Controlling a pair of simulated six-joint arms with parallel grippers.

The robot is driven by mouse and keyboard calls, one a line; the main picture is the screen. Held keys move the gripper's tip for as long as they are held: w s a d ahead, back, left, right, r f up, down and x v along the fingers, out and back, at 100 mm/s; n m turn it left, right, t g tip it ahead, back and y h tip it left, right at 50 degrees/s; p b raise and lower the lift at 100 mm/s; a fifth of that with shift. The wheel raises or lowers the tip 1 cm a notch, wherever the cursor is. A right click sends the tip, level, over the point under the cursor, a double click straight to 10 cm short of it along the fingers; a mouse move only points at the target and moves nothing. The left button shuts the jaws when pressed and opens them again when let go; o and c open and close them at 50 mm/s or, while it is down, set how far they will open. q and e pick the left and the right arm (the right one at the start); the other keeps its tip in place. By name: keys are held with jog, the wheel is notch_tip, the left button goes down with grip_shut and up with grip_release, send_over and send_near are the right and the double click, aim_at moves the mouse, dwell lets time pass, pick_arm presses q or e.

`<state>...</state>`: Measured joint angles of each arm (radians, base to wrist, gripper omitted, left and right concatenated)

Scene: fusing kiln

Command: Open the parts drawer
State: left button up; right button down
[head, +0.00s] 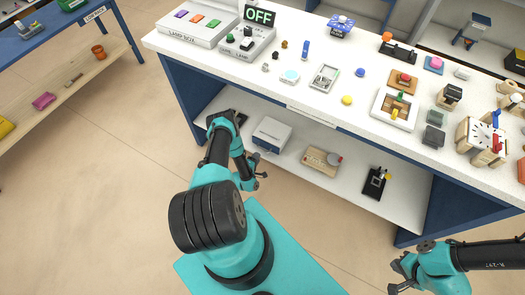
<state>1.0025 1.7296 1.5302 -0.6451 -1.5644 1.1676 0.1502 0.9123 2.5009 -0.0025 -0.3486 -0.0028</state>
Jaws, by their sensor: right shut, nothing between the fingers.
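A pale strip with small dark marks (312,117) sits on the white workbench's front edge, near the middle. I cannot tell whether it is a drawer front or only a label, and no open drawer shows there. My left gripper (261,175) is in front of the bench, below the lower shelf's front edge in the picture and apart from the strip. It is too small to tell whether its fingers are open. My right gripper (396,278) is at the lower right, in front of the bench, shut and empty.
The workbench top (330,105) holds many small items, with an OFF display (260,15) at the back left. On its lower shelf are a blue-and-white box (272,134), a wooden block (321,161) and a black device (375,183). Floor between my grippers is clear.

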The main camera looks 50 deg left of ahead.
aim_at(262, 150)
pick_arm(q)
jog(key=x, duration=0.7)
jog(key=shift+w+f, duration=0.1)
jog(key=shift+w, duration=0.05)
grip_shut()
dwell(0.3)
